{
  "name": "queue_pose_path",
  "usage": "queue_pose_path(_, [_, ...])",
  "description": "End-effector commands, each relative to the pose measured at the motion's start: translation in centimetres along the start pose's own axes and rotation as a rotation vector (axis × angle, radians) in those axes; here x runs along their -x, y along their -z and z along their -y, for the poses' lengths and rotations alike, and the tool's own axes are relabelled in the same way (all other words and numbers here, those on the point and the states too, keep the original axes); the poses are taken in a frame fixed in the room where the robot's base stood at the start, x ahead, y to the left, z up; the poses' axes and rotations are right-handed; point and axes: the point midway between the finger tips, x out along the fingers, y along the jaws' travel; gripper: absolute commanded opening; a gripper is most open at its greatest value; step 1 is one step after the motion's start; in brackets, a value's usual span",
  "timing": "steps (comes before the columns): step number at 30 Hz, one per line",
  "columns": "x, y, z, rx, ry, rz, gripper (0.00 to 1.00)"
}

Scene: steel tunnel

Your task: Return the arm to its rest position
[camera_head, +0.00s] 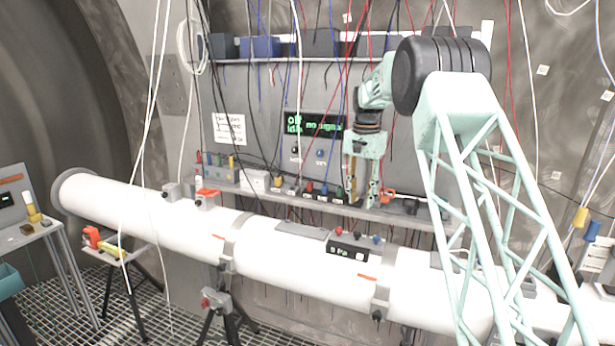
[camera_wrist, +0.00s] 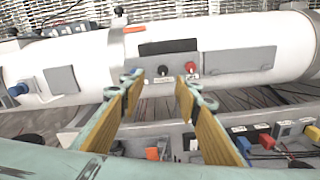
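My gripper (camera_head: 362,200) points down over the narrow shelf (camera_head: 420,220) behind the white pipe, just in front of the panel with the green display. Its two fingers are apart with nothing between them. The wrist view shows the same yellow-padded fingers (camera_wrist: 161,84) apart and empty, with the white pipe beyond their tips. My pale green arm comes in from the right and bends down to the gripper. Whether the fingertips touch anything on the shelf cannot be told.
A long white pipe (camera_head: 290,258) crosses in front. Small devices and coloured plugs crowd the shelf. An orange item (camera_head: 387,196) sits right beside the gripper. Many cables (camera_head: 299,80) hang from above around the arm. A display panel (camera_head: 314,124) stands behind. Side tables stand left.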

Motion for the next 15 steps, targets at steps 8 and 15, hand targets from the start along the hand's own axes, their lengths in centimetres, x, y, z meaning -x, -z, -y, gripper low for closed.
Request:
queue_pose_path(8, [3.1,-2.6,-2.1,0.042,0.014,-0.018,0.30])
queue_pose_path(15, [5.6,-5.2,-4.1,0.082,0.025,-0.033,0.30])
